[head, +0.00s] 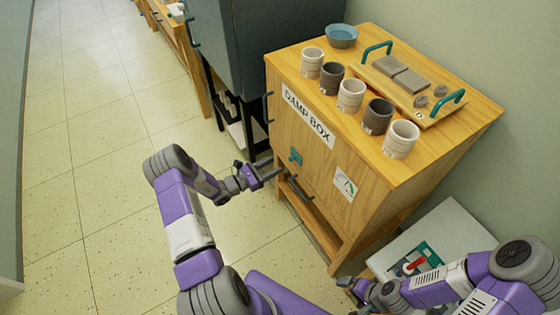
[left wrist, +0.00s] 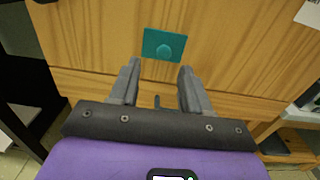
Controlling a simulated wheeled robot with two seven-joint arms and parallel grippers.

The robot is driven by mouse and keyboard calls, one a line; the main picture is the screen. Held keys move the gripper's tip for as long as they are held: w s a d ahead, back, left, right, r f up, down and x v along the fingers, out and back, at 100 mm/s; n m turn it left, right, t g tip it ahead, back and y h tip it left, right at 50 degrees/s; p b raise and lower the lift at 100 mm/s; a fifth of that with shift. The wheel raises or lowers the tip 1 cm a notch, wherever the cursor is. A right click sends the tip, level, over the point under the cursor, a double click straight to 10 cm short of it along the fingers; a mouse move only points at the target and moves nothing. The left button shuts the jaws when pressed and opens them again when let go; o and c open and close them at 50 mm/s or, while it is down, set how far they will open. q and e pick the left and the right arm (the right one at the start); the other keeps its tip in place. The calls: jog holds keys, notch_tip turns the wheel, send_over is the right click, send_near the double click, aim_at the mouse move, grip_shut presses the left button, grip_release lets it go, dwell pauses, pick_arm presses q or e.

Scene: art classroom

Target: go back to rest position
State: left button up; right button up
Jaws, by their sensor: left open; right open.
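My left gripper (head: 262,174) is open and empty in front of the wooden damp box (head: 425,190). In the left wrist view its two fingers (left wrist: 158,85) are spread apart, with the box's front (left wrist: 235,40) beyond them.
Several grey and white cups (head: 351,95), a blue bowl (head: 342,35) and a wooden tray (head: 400,85) with teal handles stand on the box. A dark cabinet (head: 265,50) is behind it. A white-topped unit (head: 440,228) is at right. Open floor (head: 80,160) lies left.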

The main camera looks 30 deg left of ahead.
pick_arm(q)
jog(key=shift+s+a, duration=0.25)
jog(key=shift+s, duration=0.25)
jog(key=s+d+f+m+g+h, duration=0.1)
jog(key=s+d+f+m+g, duration=0.1)
jog(key=s+d+m+g, duration=0.3)
jog(key=s+d+f+m+g+h+p, duration=0.1)
jog(key=d+f+g+h, duration=0.15)
jog(key=d, duration=0.45)
jog(key=s+d+f+m+g, duration=0.1)
jog(key=s+d+m+g, duration=0.25)
jog(key=d, duration=0.25)
jog(key=s+d+m+g+y+p, duration=0.1)
jog(key=s+d+m+g+y, duration=0.3)
jog(key=s+m, duration=0.8)
jog(key=d+m+y, duration=0.2)
jog(key=m+y, duration=0.1)
jog(key=m, duration=0.3)
jog(key=shift+s+d+f+y+p, duration=0.2)
jog(key=shift+s+d+y+p, duration=0.1)
jog(key=shift+s+y+p, duration=0.1)
